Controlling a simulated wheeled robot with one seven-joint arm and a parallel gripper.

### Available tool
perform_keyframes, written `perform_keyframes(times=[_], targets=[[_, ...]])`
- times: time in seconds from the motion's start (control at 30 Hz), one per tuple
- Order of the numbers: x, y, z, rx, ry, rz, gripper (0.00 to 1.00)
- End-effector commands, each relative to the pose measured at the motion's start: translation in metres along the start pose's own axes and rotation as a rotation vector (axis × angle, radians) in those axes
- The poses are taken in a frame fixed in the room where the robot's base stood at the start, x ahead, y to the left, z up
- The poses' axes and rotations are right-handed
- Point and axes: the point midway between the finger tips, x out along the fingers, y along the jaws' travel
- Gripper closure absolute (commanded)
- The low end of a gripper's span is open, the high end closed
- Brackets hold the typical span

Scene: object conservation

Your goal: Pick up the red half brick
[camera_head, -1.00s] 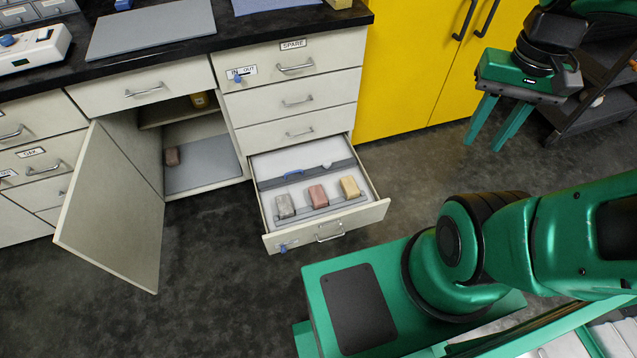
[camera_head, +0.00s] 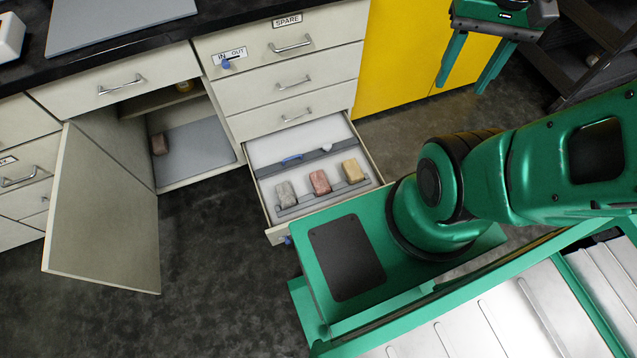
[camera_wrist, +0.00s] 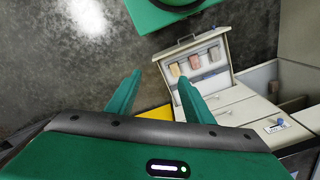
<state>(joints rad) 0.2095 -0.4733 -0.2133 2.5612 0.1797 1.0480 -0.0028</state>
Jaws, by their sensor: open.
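A red brick (camera_head: 319,181) stands in the open bottom drawer (camera_head: 258,205), between a grey brick (camera_head: 286,195) and a yellow brick (camera_head: 352,171). In the wrist view the red brick (camera_wrist: 194,62) shows small and far off. A smaller reddish-brown block (camera_head: 160,144) lies inside the open cabinet on the left; I cannot tell which of the two is the half brick. My gripper (camera_head: 461,87) is at the upper right, in front of the yellow cabinet, away from the bricks. In the wrist view its two green fingers (camera_wrist: 160,84) are apart and hold nothing.
The open cabinet door (camera_head: 105,215) juts out on the left. My green base covers the drawer's front right corner in the head view. A blue-handled grey bar (camera_head: 310,155) crosses the drawer behind the bricks. The dark floor between door and drawer is clear.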

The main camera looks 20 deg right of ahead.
Motion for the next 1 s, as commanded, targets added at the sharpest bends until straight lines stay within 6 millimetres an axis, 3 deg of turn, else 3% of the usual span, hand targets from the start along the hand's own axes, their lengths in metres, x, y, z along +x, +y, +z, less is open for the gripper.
perform_keyframes(times=[0.03,0.2,0.37,0.57,0.77,1.0], targets=[[-0.004,0.004,0.006,0.005,0.011,-0.006,0.40],[-0.003,0.004,-0.015,0.031,-0.016,0.017,0.00],[0.004,0.000,-0.053,0.074,-0.063,0.047,0.00],[0.028,-0.008,-0.103,0.122,-0.131,0.071,0.00],[0.067,-0.017,-0.150,0.164,-0.204,0.076,0.00],[0.131,-0.027,-0.197,0.218,-0.296,0.058,0.00]])
